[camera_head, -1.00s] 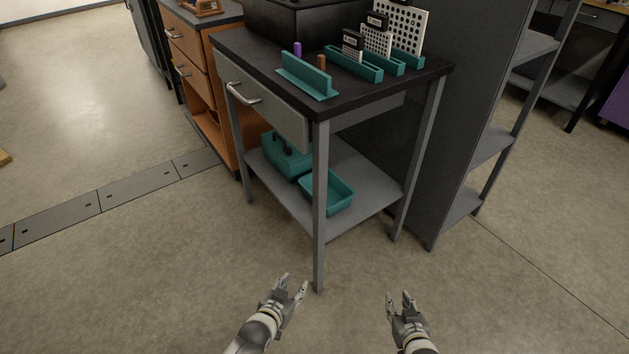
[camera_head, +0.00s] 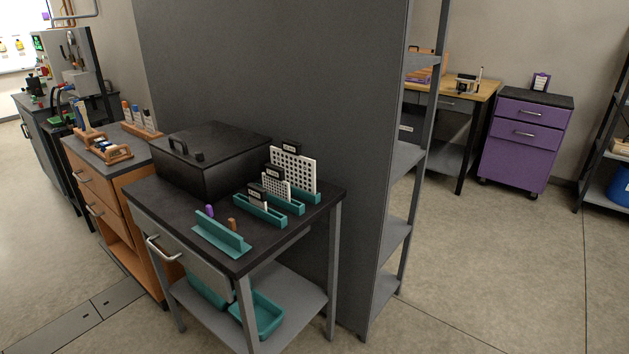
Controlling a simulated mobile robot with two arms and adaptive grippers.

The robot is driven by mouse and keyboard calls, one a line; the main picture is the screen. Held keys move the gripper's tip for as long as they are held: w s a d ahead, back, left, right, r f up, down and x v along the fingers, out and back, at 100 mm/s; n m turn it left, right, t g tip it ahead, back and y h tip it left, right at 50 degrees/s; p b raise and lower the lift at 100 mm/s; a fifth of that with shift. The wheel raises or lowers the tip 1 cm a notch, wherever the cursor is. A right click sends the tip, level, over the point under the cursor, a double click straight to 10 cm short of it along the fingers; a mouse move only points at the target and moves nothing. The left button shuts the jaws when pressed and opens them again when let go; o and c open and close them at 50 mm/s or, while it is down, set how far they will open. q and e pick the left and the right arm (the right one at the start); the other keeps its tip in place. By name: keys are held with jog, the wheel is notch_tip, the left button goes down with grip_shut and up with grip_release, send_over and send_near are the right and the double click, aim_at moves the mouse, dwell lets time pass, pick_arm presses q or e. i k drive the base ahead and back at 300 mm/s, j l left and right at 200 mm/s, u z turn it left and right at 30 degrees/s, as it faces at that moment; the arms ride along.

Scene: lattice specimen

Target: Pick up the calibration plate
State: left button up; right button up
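Several white plates with black dot patterns and black label tabs stand upright in teal holders on the dark-topped bench. The largest dotted plate (camera_head: 296,171) is at the back, a medium one (camera_head: 276,186) is in the middle, and the smallest (camera_head: 257,198) is in front. I cannot tell from their labels which is the calibration plate. The teal holders (camera_head: 262,213) sit near the bench's right side. Neither of my grippers shows in the head view now.
The bench (camera_head: 168,205) also carries a large black lidded box (camera_head: 211,160), a teal T-shaped stand (camera_head: 222,236), and small purple (camera_head: 210,210) and brown pieces (camera_head: 232,224). A teal tray (camera_head: 268,316) is on its lower shelf. A tall grey shelf unit (camera_head: 400,222) stands right. Floor is clear at lower right.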

aim_at(274, 177)
jog(key=i+j+z, duration=0.15)
jog(key=j+z, duration=0.15)
jog(key=j, duration=0.15)
jog(key=i+j+z, duration=0.15)
jog(key=j+z, duration=0.2)
jog(key=j, duration=0.15)
jog(key=j+z, duration=0.3)
jog(key=j, duration=0.2)
jog(key=i, duration=0.05)
